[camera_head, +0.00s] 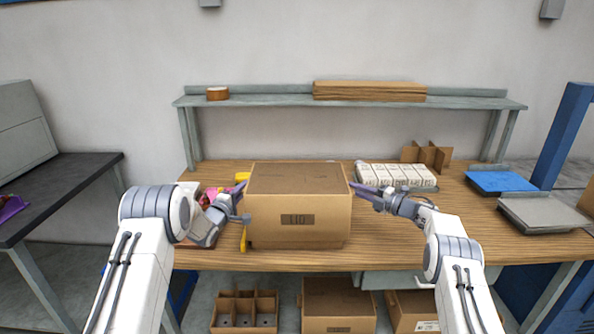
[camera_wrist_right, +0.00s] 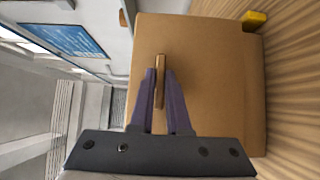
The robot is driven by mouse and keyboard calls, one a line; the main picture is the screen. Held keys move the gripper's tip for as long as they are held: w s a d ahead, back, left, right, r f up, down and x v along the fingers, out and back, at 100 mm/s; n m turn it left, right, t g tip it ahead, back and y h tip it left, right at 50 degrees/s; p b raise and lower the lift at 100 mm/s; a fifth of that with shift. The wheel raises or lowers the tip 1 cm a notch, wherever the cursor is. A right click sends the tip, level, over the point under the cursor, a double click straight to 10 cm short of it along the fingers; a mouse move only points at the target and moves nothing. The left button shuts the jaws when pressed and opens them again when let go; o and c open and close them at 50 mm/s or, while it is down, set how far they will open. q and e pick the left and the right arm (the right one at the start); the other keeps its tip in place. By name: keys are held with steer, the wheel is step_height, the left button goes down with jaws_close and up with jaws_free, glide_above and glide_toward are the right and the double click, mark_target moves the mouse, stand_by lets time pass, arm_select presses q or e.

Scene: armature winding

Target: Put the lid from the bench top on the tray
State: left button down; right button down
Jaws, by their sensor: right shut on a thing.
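The lid (camera_head: 297,205) is a large brown cardboard box shape with a dark label reading LID. It stands on the middle of the wooden bench top. My right gripper (camera_head: 354,186) is at its right side. In the right wrist view, my right gripper (camera_wrist_right: 160,75) is shut on a thin brown tab on the side of the lid (camera_wrist_right: 205,90). My left gripper (camera_head: 243,187) is at the lid's left side; its fingertips are too small to read. A tray (camera_head: 434,188) behind and right of the lid carries several white boxes; I cannot tell if it is the task's tray.
Pink and yellow items (camera_head: 212,196) lie left of the lid, partly hidden by my left arm. A shelf (camera_head: 270,98) spans the back. Cardboard boxes (camera_head: 338,305) stand below the bench.

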arm_select(q)
steer(key=shift+f, duration=0.1)
arm_select(e)
steer(key=shift+f, duration=0.1)
